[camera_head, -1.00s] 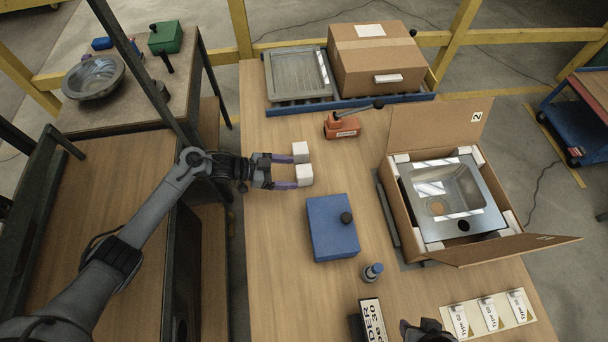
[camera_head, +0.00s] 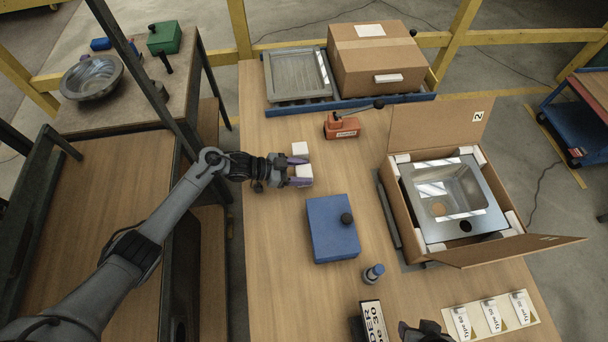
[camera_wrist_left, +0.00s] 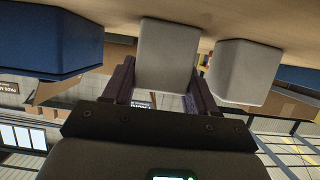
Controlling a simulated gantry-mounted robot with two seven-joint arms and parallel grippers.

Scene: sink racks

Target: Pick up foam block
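Two white foam blocks sit side by side on the wooden table, the far one (camera_head: 300,148) and the near one (camera_head: 305,170). My left gripper (camera_head: 298,171) is at the near block, with one purple finger in the gap between the blocks and the other on the near side. In the left wrist view, the near block (camera_wrist_left: 168,52) sits between the fingers, close to both. I cannot tell whether they press on it. The far block (camera_wrist_left: 243,72) lies outside the right-hand finger there. Part of my right gripper (camera_head: 426,331) shows at the bottom edge; its finger state is unclear.
A blue box (camera_head: 332,228) with a black knob stands just right of and nearer than the blocks. An orange tool (camera_head: 341,127) lies beyond them. An open carton (camera_head: 400,190) with a sink is farther right. Bare table (camera_head: 275,250) lies in front.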

